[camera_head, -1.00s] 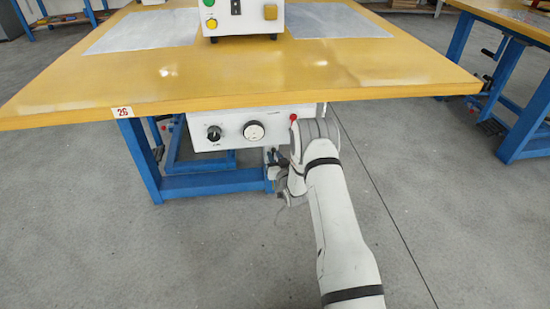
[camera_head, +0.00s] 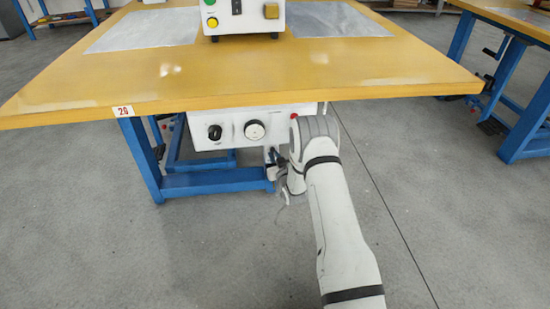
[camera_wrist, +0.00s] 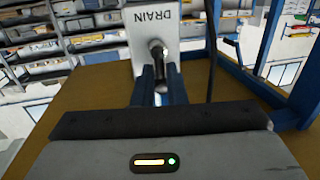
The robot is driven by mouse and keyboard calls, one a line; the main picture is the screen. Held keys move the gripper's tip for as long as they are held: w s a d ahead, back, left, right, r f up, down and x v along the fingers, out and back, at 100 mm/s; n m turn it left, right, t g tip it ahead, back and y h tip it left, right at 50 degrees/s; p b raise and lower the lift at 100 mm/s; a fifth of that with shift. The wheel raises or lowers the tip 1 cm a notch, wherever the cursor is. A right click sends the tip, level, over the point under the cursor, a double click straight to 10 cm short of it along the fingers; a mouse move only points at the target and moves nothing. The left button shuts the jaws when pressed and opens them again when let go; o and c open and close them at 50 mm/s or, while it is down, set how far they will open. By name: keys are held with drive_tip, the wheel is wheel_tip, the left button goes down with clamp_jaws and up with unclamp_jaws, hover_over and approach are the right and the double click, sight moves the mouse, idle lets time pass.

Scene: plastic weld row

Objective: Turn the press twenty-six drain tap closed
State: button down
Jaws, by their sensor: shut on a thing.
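The drain tap (camera_wrist: 158,50) shows in the wrist view as a small dark metal fitting with a lever, in front of a white plate marked DRAIN (camera_wrist: 140,18), which appears upside down. My gripper (camera_wrist: 161,76) reaches up to it and is shut on the tap's lever, with a finger on either side. My arm hides most of the tap there. The lever's exact angle is hard to tell.
The yellow table top (camera_head: 240,75), with the number plate 26 (camera_head: 122,111), overhangs my gripper. A blue frame bar (camera_head: 215,182) runs behind and left of it. A red button (camera_head: 293,117) is close to my arm. Open grey floor (camera_head: 440,210) lies to the right.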

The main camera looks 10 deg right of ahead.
drive_tip(key=shift+w+r, duration=0.2)
drive_tip(key=shift+r, duration=0.15)
drive_tip(key=c, duration=1.6)
unclamp_jaws()
drive_tip(key=shift+r, duration=0.1)
drive_tip(key=shift+o, duration=1.1)
drive_tip(key=shift+s, duration=0.1)
drive_tip(key=shift+f, duration=0.2)
drive_tip(key=s+d+p, duration=0.1)
drive_tip(key=s+p, duration=0.2)
drive_tip(key=s, duration=0.4)
drive_tip(key=shift+s+d, duration=0.25)
drive_tip(key=shift+s, duration=0.1)
drive_tip(key=shift+r, duration=0.1)
